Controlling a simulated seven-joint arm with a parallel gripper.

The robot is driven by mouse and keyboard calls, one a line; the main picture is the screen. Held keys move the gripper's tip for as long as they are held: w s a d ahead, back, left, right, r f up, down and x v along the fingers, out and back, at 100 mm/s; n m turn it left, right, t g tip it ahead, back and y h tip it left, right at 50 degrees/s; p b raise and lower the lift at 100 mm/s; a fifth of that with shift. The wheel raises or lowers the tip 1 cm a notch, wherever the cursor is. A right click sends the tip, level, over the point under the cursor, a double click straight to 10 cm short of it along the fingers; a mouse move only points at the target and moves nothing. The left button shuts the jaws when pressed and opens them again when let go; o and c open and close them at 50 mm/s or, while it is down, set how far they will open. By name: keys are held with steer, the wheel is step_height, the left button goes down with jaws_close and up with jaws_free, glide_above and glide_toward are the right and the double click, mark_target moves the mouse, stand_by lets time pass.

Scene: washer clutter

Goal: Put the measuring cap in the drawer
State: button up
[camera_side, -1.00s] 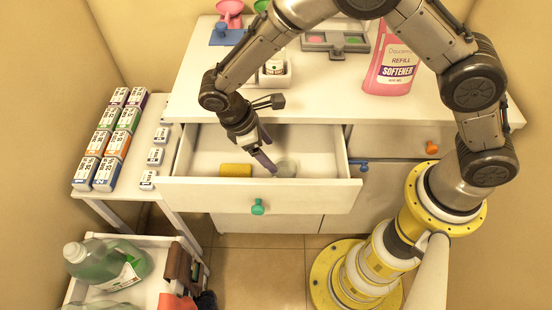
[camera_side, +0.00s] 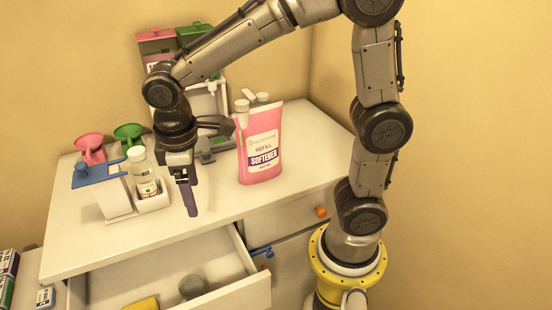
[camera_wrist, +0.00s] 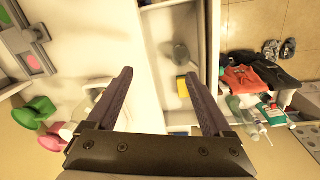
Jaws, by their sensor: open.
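The measuring cap appears to be the small grey cup (camera_side: 192,287) lying inside the open drawer (camera_side: 243,294). The same cup (camera_wrist: 180,52) shows in the wrist view, beside a yellow block (camera_wrist: 182,86) like a sponge. My gripper (camera_side: 190,212) is above the countertop near its front edge, up and away from the cup, with its fingers pointing down. In the wrist view my gripper's two fingers (camera_wrist: 158,76) stand wide apart with nothing between them.
The softener pouch (camera_side: 261,150) stands on the counter right of my gripper. A white holder with a bottle (camera_side: 144,175), funnels (camera_side: 128,134) and a blue piece (camera_side: 97,172) stand to the left. A closed drawer with an orange knob (camera_side: 321,211) is at right.

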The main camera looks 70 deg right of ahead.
steer(key=s+d+r+m+t, duration=0.2)
steer(key=s+d+m, duration=0.1)
steer(key=s, duration=0.4)
steer(key=s+d+r+m+t+y, duration=0.1)
steer(key=s+d+r+m+t, duration=0.1)
steer(key=s+d, duration=0.3)
steer(key=s+t, duration=0.1)
steer(key=s, duration=0.1)
steer(key=shift+s+r+m, duration=0.3)
steer(key=shift+r+m, duration=0.1)
steer(key=shift+d, duration=0.1)
